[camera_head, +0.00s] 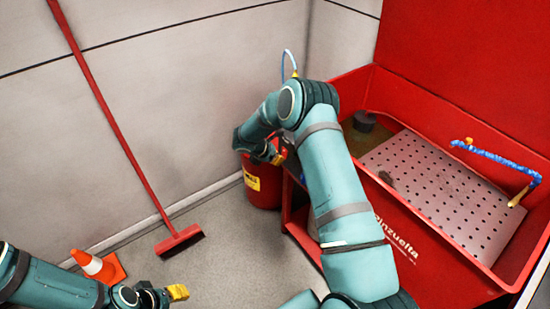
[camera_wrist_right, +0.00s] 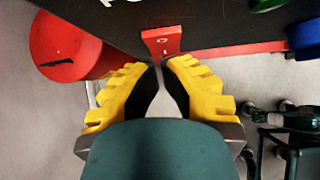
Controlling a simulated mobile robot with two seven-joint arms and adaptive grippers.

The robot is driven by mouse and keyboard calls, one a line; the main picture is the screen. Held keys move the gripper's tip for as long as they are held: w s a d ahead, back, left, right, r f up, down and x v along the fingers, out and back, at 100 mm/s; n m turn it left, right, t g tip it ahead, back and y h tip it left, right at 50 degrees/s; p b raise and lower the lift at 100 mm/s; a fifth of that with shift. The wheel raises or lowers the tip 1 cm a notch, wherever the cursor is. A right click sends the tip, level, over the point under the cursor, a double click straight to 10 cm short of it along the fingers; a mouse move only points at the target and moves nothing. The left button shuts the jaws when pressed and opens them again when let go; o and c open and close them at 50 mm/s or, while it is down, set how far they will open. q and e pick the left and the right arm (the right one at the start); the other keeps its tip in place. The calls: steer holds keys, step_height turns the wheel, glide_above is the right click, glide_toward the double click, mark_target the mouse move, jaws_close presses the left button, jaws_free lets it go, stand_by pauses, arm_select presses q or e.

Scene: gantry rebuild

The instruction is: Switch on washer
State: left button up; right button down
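The washer is a red tub (camera_head: 350,228) at the right, with a perforated grey tray inside and a blue hose tap. My right arm reaches across its front left corner. My right gripper (camera_head: 278,157) is beside the washer's left side. In the right wrist view its yellow fingers (camera_wrist_right: 161,64) converge, with the tips almost meeting and nothing visible held. A small red switch-like tab (camera_wrist_right: 162,41) with a pale mark lies just beyond the tips; contact cannot be told. My left gripper (camera_head: 178,293) is low at the left, its finger gap unclear.
A red drum (camera_head: 262,190) with a yellow label stands beside the washer, below my right gripper. A red broom (camera_head: 180,241) leans on the wall. The grey floor (camera_head: 225,262) between is clear.

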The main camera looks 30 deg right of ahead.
steer(key=shift+d+f+h+b, duration=0.15)
steer(key=shift+d+h+b, duration=0.4)
steer(key=shift+b, duration=0.35)
steer(key=shift+a, duration=0.1)
steer(key=shift+r+p, duration=0.4)
steer(key=shift+r, duration=0.45)
